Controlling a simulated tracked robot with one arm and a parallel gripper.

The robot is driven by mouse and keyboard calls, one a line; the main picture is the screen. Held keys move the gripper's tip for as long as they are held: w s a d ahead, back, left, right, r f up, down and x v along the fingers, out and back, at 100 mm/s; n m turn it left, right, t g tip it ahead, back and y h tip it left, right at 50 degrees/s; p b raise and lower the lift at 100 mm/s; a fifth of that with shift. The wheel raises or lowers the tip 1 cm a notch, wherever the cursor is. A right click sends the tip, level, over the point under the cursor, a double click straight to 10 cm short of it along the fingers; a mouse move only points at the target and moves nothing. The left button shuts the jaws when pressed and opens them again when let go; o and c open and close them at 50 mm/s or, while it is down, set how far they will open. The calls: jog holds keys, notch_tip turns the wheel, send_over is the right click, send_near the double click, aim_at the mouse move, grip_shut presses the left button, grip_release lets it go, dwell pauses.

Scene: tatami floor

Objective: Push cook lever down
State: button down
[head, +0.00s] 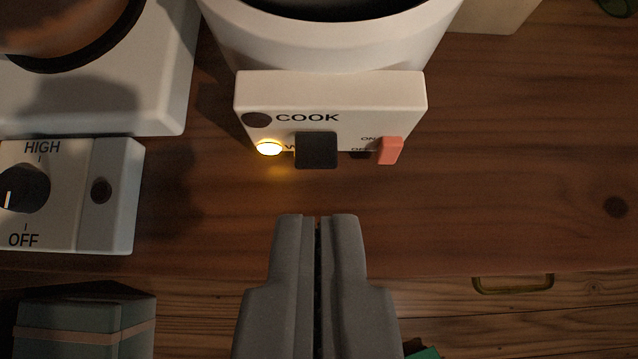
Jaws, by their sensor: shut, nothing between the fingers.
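A white rice cooker (330,42) stands at the top of the head view, its front panel (345,88) facing me and marked COOK. The cook lever (316,150), a black square tab, sticks out from the middle of the panel. A yellow light (269,148) glows to its left, and the COOK light (257,120) above is dark. A red switch (390,150) sits to the right beside ON and OFF marks. My gripper (317,218) is shut and empty, in line with the lever but apart from it, nearer the bottom of the picture.
A white stove (150,80) stands at the left, with a control box (60,225) bearing a dark knob marked HIGH and OFF. A grey-green box (70,325) is at the lower left. A brass handle (513,289) is at the lower right. The wooden top (530,170) at right is clear.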

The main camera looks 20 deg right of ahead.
jog(key=b, duration=0.1)
send_over(318, 167)
jog(key=f, duration=0.7)
jog(key=shift+s+a, duration=0.1)
jog(key=shift+s, duration=0.25)
notch_tip(318, 167, down, 4)
jog(key=shift+w+r+b, duration=0.1)
jog(key=shift+r+b, duration=0.1)
jog(key=shift+b, duration=0.2)
jog(key=shift+f, duration=0.25)
notch_tip(318, 167, down, 2)
jog(key=shift+f, duration=0.1)
